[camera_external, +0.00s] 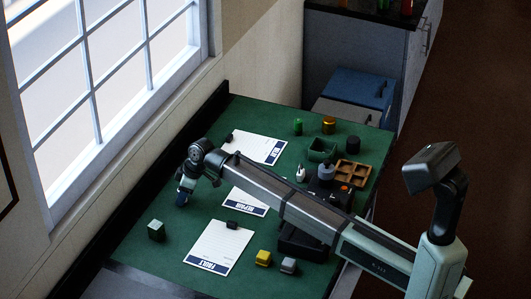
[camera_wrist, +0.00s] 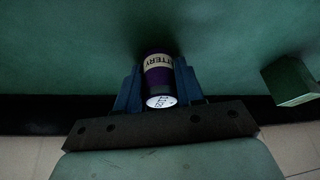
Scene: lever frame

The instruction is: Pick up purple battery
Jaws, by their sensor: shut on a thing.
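The purple battery (camera_wrist: 158,74) is a small cylinder with a pale label band reading "BATTERY" and a white end with print. It sits between the two blue fingers of my gripper (camera_wrist: 159,88) in the wrist view, and the fingers are shut on it. In the external view my gripper (camera_external: 183,197) is low over the left side of the green table, near the window wall. The battery is too small and dark there to make out. I cannot tell whether it still touches the table.
A green-grey cube (camera_external: 156,230) stands in front of the gripper; it also shows in the wrist view (camera_wrist: 290,81). Paper sheets (camera_external: 216,243) with dark clips lie on the table (camera_external: 140,262). Yellow (camera_external: 263,257) and grey (camera_external: 288,265) blocks stand at the front. A brown divided tray (camera_external: 353,173) is at right.

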